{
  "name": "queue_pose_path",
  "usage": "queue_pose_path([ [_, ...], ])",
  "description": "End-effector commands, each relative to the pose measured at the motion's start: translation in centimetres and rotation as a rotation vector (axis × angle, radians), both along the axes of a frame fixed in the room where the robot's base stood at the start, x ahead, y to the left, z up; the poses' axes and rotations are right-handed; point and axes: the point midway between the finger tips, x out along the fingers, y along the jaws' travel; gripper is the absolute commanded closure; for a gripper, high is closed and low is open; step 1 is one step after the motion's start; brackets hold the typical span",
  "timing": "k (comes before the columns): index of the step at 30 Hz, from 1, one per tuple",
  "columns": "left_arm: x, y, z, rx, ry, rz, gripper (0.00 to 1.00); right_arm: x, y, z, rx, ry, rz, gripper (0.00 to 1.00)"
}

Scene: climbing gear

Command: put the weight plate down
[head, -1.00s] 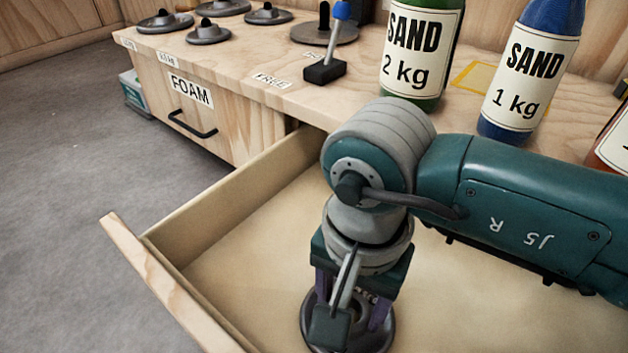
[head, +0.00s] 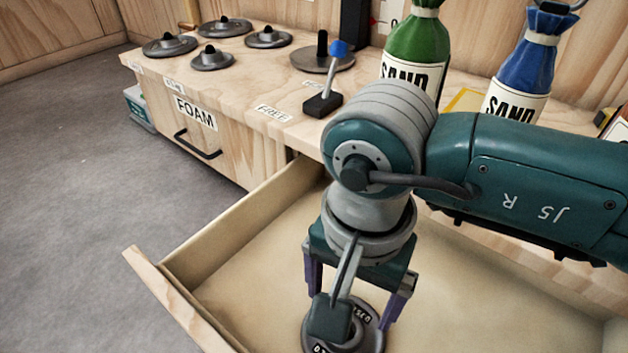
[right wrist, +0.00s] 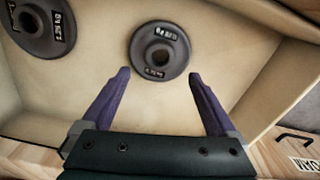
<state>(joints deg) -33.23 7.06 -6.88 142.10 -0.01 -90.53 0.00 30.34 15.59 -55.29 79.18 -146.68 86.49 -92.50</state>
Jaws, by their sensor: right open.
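A round dark grey weight plate (head: 372,340) lies flat on the floor of the open drawer, partly hidden behind my right wrist in the head view. The right wrist view shows this plate (right wrist: 143,50) whole, with its centre hole and pale label strips. My right gripper (head: 350,308) is open above the plate. In the right wrist view its two purple fingers (right wrist: 159,73) are spread wide, apart from the plate, with nothing between them. My left gripper is not in view.
The wooden drawer (head: 215,238) is pulled out, with bare floor around the plate. A second, larger plate (right wrist: 50,45) lies in it. On the bench stand a green sand bottle (head: 410,45), a blue one (head: 530,60), a small lever (head: 322,104) and several grey discs (head: 212,60).

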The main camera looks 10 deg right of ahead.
Motion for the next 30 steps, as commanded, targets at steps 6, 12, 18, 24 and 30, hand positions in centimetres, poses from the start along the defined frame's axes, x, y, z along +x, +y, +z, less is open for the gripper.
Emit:
queue_pose_path([
  [6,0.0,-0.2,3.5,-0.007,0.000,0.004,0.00,0.1,-0.1,4.3,-0.001,-0.002,0.000,0.07],
  [12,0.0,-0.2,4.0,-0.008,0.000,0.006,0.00,0.0,-0.1,5.1,-0.001,0.001,0.000,0.07],
  [18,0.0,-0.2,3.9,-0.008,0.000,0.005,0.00,-1.3,4.9,5.5,0.220,0.022,-0.077,0.07],
  [24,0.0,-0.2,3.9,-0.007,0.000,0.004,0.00,-2.5,19.2,16.8,1.091,0.242,-0.584,0.07],
  [30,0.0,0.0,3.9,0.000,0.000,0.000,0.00,5.1,14.4,32.0,1.943,0.759,-1.472,0.07],
])
